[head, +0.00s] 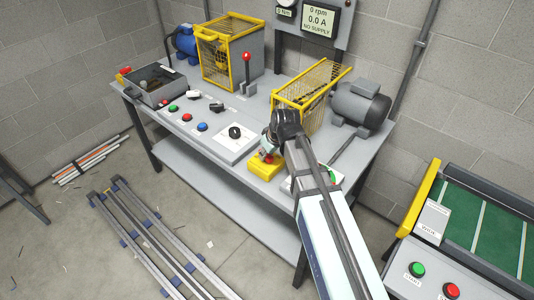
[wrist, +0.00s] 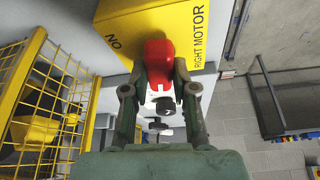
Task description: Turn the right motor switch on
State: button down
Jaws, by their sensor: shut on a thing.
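The right motor switch is a yellow box (head: 262,168) on the front part of the grey bench. In the wrist view, the yellow box (wrist: 200,30) carries the words "RIGHT MOTOR" and a partly visible "ON". Its red knob (wrist: 158,52) sits between my fingertips. My gripper (wrist: 158,75) is shut on the red knob, one finger on each side. In the head view, my gripper (head: 270,152) reaches down onto the box, and my arm hides part of its right side. I cannot tell which position the knob points to.
A yellow mesh guard (head: 310,92) and a grey motor (head: 360,105) stand behind my gripper. A white plate with a black dial (head: 235,132) lies to its left. A red-tipped lever (head: 246,70) stands farther back. A display (head: 318,20) reads "0 rpm", "0.0 A", "NO SUPPLY".

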jog(key=m, duration=0.2)
jog(key=m+t+h, duration=0.1)
jog(key=m, duration=0.1)
jog(key=shift+s+a+h, duration=0.1)
jog(key=shift+a+h, duration=0.05)
jog(key=shift+h, duration=0.15)
jog(key=m+h, duration=0.1)
jog(key=m, duration=0.3)
jog(key=shift+b, duration=0.3)
jog(key=m+h, duration=0.1)
jog(key=m, duration=0.1)
jog(key=m+h, duration=0.1)
jog(key=m, duration=0.1)
jog(key=shift+a+m+b, duration=0.2)
jog(key=shift+m+b, duration=0.1)
jog(key=shift+b, duration=0.05)
jog(key=shift+m+g+h+b, duration=0.35)
jog(key=shift+m+g+h, duration=0.2)
jog(key=shift+m, duration=0.95)
jog(key=c, duration=0.9)
grip_release()
jog(key=shift+r, duration=0.1)
